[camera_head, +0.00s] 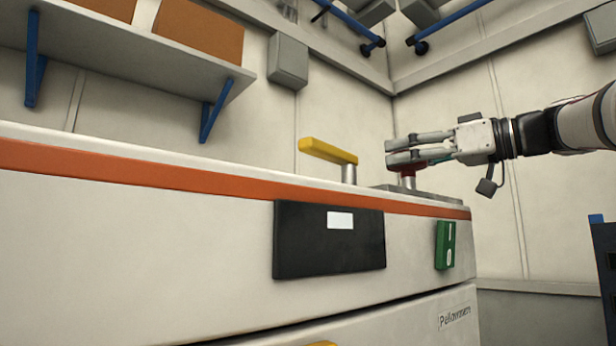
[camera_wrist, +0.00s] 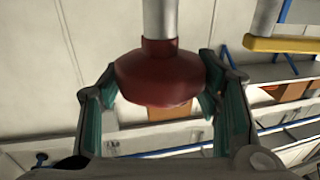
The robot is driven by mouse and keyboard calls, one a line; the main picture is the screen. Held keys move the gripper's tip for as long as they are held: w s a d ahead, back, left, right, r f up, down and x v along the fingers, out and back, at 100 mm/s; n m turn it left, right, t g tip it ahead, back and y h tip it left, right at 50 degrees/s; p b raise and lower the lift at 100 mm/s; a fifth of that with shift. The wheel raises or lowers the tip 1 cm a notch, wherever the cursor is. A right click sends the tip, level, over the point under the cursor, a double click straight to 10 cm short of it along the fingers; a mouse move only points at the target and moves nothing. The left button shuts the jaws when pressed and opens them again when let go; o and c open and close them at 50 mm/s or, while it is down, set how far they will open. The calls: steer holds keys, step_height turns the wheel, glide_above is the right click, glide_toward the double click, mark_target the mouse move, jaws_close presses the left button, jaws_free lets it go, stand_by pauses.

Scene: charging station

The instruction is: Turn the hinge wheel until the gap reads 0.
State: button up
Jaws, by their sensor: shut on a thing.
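The red hinge wheel (camera_head: 409,167) is a round knob on a short metal post at the right end of the white cabinet. It shows large in the wrist view (camera_wrist: 160,77), with its grey post running to the top edge. My gripper (camera_head: 390,151) reaches in from the right and is shut on the wheel, with its fingers on both sides; the wrist view shows its green-lined fingers (camera_wrist: 163,103). In the head view, the fingers partly hide the wheel. A black panel (camera_head: 300,240) on the cabinet front has a small white display (camera_head: 340,220); no reading is legible.
A yellow lever (camera_head: 328,151) on a metal post stands left of the wheel. A green box (camera_head: 445,246) is on the cabinet front. A shelf (camera_head: 130,42) with orange boxes hangs at upper left. Blue rails (camera_head: 455,24) run along the upper back wall.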

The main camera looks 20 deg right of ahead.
steer(key=shift+n+g+y+p, duration=0.5)
steer(key=shift+y+p, duration=0.05)
steer(key=shift+y, duration=0.15)
steer(key=o, duration=1.2)
steer(key=shift+d, duration=0.1)
steer(key=v, duration=1.2)
steer(key=shift+w, duration=0.1)
